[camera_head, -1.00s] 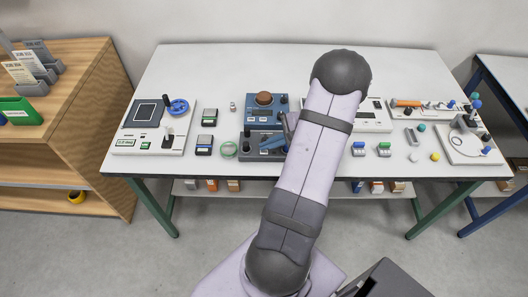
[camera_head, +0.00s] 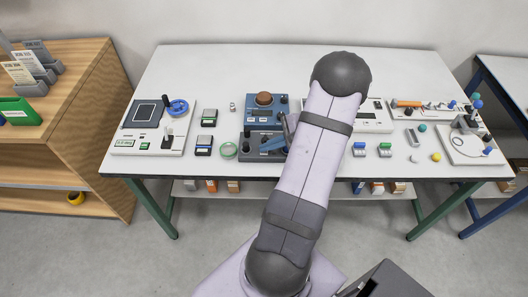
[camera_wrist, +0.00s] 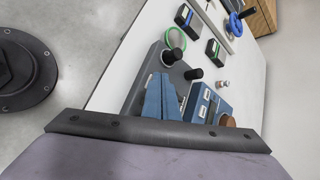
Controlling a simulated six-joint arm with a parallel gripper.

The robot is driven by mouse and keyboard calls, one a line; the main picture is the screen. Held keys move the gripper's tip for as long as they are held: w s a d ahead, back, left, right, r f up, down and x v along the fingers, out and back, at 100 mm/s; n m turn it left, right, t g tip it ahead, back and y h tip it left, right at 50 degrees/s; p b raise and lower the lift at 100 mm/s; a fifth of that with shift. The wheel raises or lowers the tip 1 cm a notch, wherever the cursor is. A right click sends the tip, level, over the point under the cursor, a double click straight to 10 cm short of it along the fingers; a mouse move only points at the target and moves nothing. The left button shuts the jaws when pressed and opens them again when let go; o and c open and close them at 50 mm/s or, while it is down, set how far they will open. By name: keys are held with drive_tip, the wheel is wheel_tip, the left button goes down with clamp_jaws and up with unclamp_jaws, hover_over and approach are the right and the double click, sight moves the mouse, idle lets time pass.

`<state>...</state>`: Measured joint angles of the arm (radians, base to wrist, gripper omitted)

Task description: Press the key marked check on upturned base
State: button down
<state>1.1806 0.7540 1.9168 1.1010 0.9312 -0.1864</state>
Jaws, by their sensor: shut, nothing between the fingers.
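My gripper (camera_head: 264,149) shows blue fingers over a dark grey control unit (camera_head: 247,135) near the front middle of the table. In the wrist view the fingers (camera_wrist: 160,80) are together and empty, over the same grey unit (camera_wrist: 141,88), which carries black knobs (camera_wrist: 173,55). I cannot tell whether the fingertips touch its surface. A blue box (camera_head: 251,103) with a brown dome stands just behind it, and it shows right of the fingers in the wrist view (camera_wrist: 201,97). No marking reading check is legible. My fingers and arm hide part of the grey unit.
A green ring (camera_head: 228,150) lies left of the grey unit, with two small dark devices (camera_head: 205,143) further left. A white panel (camera_head: 122,146) with a blue wheel is at the far left. My arm hides part of a white unit (camera_head: 370,116) on the right.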

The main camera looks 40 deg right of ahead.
sight(268, 153)
drive_tip(key=shift+f, duration=0.2)
drive_tip(key=shift+r, duration=0.1)
idle(0.4)
drive_tip(key=shift+r+p, duration=0.4)
drive_tip(key=shift+r, duration=0.35)
drive_tip(key=shift+r+p, duration=1.85)
drive_tip(key=shift+r, duration=0.65)
